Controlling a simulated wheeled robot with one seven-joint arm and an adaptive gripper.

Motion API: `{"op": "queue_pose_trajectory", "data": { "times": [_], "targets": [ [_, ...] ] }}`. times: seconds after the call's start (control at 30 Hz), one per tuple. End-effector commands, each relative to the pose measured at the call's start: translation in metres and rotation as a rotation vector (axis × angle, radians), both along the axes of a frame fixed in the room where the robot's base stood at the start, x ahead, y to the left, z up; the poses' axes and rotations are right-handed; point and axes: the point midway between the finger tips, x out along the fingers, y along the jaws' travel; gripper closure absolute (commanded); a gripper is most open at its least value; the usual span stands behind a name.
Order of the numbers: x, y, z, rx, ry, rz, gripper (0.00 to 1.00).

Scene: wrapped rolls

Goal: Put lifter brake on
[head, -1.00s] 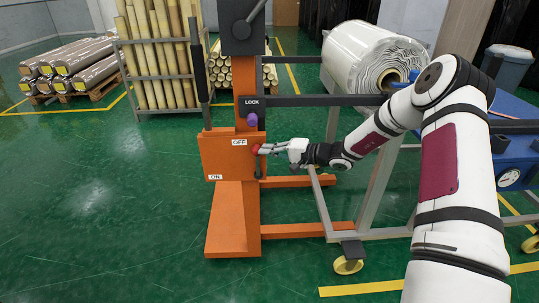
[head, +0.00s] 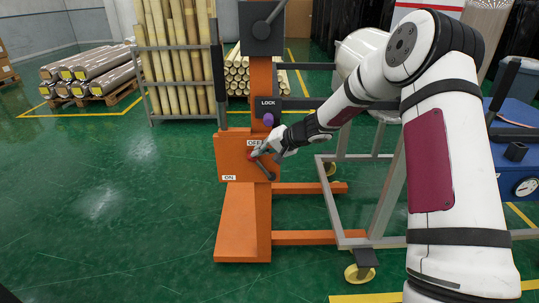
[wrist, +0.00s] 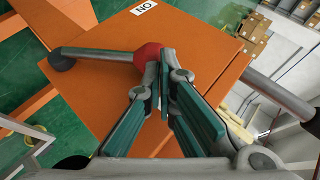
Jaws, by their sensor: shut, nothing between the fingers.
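The orange lifter (head: 233,205) stands upright with an OFF label (head: 256,143) above and an ON label (head: 229,178) at the lower left of its box. The brake lever (head: 264,168) turns on a red hub and points down and to the right, towards neither label. In the wrist view the grey lever (wrist: 100,53) runs left from the red hub (wrist: 147,55) to a black knob (wrist: 62,61). My gripper (head: 259,152) is shut and empty, its tips (wrist: 162,75) at the hub. I cannot tell whether they touch it.
A LOCK plate (head: 268,103) with a purple knob (head: 268,119) sits above the box on the column. A grey frame on wheels (head: 345,195) stands right of the lifter. A white roll (head: 362,50) is partly behind my arm. The green floor at left is clear.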

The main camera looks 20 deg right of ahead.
Motion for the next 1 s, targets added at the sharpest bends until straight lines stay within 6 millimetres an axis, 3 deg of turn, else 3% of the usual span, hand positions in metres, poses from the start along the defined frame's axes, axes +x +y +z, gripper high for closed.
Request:
{"op": "queue_pose_trajectory", "data": {
  "times": [0.03, 0.47, 1.0],
  "targets": [
    [0.002, 0.003, -0.008, -0.006, 0.002, -0.003, 1.00],
    [0.006, 0.027, -0.013, -0.110, 0.038, 0.003, 1.00],
    [0.011, 0.046, -0.026, -0.382, 0.110, -0.001, 1.00]
  ]
}}
